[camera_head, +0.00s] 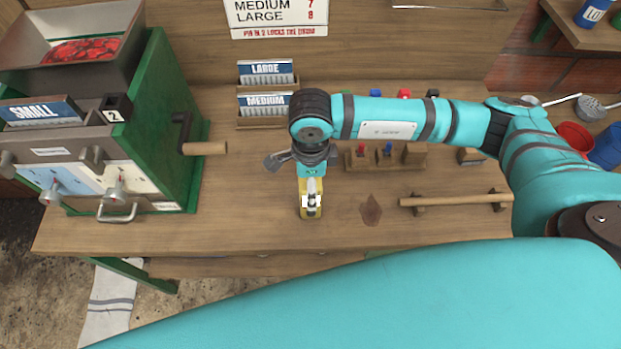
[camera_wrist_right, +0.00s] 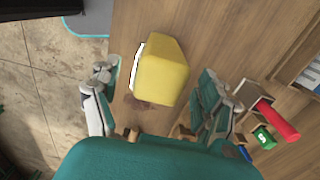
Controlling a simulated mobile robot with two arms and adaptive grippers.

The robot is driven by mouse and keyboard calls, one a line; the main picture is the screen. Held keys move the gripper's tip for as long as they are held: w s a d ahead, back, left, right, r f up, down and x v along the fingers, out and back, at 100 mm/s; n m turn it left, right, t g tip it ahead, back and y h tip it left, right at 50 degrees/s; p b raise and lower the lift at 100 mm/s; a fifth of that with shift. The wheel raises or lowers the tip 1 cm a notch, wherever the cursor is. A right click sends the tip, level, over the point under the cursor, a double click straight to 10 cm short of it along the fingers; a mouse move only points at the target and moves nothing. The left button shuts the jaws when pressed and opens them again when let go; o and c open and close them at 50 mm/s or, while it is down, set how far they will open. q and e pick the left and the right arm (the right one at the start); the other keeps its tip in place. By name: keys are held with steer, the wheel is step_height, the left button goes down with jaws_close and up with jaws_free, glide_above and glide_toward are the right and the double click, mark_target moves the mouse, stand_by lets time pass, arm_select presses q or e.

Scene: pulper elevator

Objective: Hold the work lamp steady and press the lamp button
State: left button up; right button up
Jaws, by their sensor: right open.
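The work lamp is a yellow block (camera_head: 304,211) standing on the wooden bench under my right gripper (camera_head: 311,190) in the head view. In the right wrist view the yellow lamp (camera_wrist_right: 165,78) sits between the two spread fingers of my right gripper (camera_wrist_right: 157,82). A gap shows on each side of it, so the gripper is open around or just above the lamp; I cannot tell the exact height. A white face shows at the lamp's left edge in the wrist view. The lamp button is not visible. My left gripper is not in view.
A green machine (camera_head: 175,120) with a wooden-handled crank (camera_head: 205,148) stands on the left. Card racks (camera_head: 266,100) stand behind the lamp. A small block with red and blue pegs (camera_head: 375,160) and a wooden bar (camera_head: 455,200) lie to the right. Bench left of the lamp is clear.

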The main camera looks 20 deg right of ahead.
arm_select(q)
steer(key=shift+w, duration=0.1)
arm_select(e)
steer(key=shift+f, duration=0.3)
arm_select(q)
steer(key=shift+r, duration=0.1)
arm_select(e)
steer(key=c, duration=1.4)
steer(key=shift+c, duration=0.2)
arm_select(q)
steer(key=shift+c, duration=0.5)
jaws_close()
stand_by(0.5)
